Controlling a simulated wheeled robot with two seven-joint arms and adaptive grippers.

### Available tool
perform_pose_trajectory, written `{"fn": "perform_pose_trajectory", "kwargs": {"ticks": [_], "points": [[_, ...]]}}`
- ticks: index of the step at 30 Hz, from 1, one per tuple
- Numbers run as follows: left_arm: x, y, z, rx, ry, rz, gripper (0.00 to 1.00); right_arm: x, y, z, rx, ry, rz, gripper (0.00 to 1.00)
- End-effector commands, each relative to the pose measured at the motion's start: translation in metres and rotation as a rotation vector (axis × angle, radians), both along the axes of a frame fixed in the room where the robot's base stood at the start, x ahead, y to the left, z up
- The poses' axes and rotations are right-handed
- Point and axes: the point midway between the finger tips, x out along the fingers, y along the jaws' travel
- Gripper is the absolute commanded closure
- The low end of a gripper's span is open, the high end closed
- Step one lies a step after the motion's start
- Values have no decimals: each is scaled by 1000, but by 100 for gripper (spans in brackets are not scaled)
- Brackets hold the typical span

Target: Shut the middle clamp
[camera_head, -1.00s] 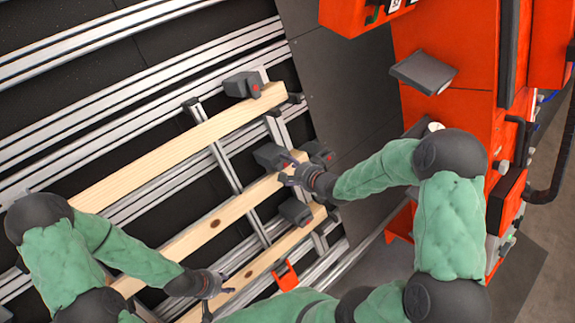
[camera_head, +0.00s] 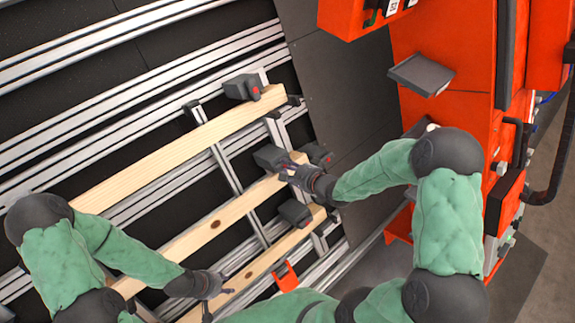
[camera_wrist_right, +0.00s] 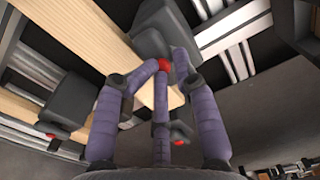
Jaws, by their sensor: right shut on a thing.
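The middle clamp (camera_head: 268,157) is a dark grey block with a red knob, at the right end of the middle wooden beam (camera_head: 203,224). My right gripper (camera_head: 289,172) is at this clamp. In the right wrist view, the purple fingers of the gripper (camera_wrist_right: 161,72) close around the clamp's red knob (camera_wrist_right: 163,65), in front of its grey body (camera_wrist_right: 160,35). The fingers hide part of the clamp. My left gripper (camera_head: 222,291) has its fingers spread beside the nearest beam (camera_head: 262,267), with nothing seen in it.
Similar grey clamps stand at the far beam (camera_head: 242,87) and the near beam (camera_head: 294,213). Aluminium rails (camera_head: 228,170) run under the beams. An orange machine column (camera_head: 455,110) with a small grey shelf (camera_head: 421,74) stands to the right. An orange part (camera_head: 287,277) sits near the front rail.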

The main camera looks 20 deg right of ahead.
Motion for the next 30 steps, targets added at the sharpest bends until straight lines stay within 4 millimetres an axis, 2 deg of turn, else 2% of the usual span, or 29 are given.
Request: {"fn": "perform_pose_trajectory", "kwargs": {"ticks": [1,12,18,26,30], "points": [[0,0,10,0,-1,0,60,3,1,5,42,9,-22,100],[0,0,48,0,-1,0,60,3,2,5,416,140,-225,100],[0,0,55,0,-1,0,60,4,2,3,535,179,-290,100],[0,0,54,0,0,0,60,4,2,2,541,182,-292,100],[-1,0,64,0,0,0,60,3,3,4,619,213,-335,100]]}}
